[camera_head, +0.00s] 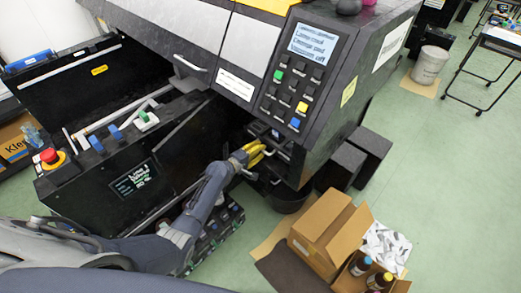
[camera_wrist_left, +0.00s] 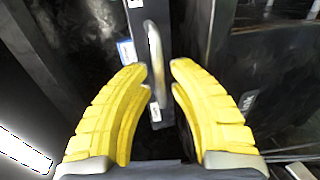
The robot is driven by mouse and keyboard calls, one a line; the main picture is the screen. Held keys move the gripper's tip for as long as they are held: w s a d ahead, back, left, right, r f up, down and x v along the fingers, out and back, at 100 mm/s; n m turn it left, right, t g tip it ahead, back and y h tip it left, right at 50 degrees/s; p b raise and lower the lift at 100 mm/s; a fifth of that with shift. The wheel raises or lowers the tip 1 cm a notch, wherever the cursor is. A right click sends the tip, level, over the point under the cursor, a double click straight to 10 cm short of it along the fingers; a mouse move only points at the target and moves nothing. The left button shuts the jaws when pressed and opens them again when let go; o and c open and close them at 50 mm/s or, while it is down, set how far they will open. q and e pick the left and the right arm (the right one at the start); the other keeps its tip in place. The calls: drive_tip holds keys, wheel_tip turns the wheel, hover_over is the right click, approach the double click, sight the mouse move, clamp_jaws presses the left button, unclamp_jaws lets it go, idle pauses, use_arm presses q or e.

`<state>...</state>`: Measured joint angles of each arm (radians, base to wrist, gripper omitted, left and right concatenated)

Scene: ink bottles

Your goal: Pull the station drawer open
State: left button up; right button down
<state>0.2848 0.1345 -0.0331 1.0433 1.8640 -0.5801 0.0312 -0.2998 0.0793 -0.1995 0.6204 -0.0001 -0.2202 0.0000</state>
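The station drawer (camera_head: 265,133) is a dark front below the button panel, with a light metal bar handle (camera_head: 284,156). In the left wrist view the handle (camera_wrist_left: 155,60) is an upright grey bar standing off a dark panel. My left gripper (camera_head: 264,152) has yellow fingers and reaches the drawer front from the left. In the left wrist view the gripper (camera_wrist_left: 161,68) is open, with the lower part of the handle between its fingertips and gaps visible on both sides. The drawer looks shut, though the arm hides part of its front. My right gripper is not in view.
The machine's button panel (camera_head: 291,92) and screen (camera_head: 314,45) overhang the drawer. A black bin (camera_head: 288,196) stands below the drawer.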

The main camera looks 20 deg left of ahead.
use_arm(q)
drive_tip(key=shift+w+d+f, duration=0.1)
drive_tip(key=shift+w+d, duration=0.1)
drive_tip(key=shift+w, duration=0.05)
drive_tip(key=shift+c, duration=0.6)
clamp_jaws()
